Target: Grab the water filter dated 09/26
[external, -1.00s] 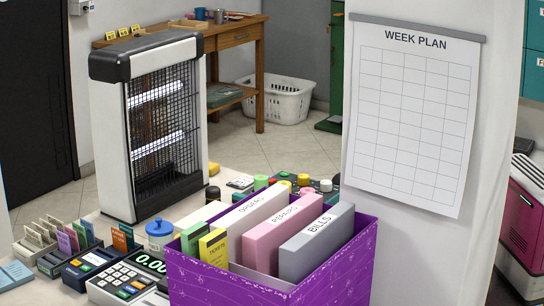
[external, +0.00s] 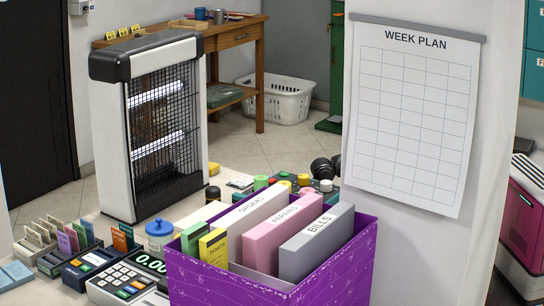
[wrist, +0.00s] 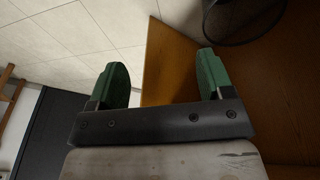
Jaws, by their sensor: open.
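No water filter and no 09/26 date can be made out in either view. My gripper (wrist: 160,85) shows in the wrist view with its two green-padded fingers wide apart and nothing between them. Past the fingers is a brown wooden panel (wrist: 168,62). The gripper cannot be made out in the external view, so its place relative to the counter is unclear.
A purple box (external: 335,262) with upright binders fills the front of the counter. A heater (external: 160,125), a calculator-like till (external: 128,278) and small card holders stand left of it. A dark round object (wrist: 243,18) shows at the wrist view's upper right.

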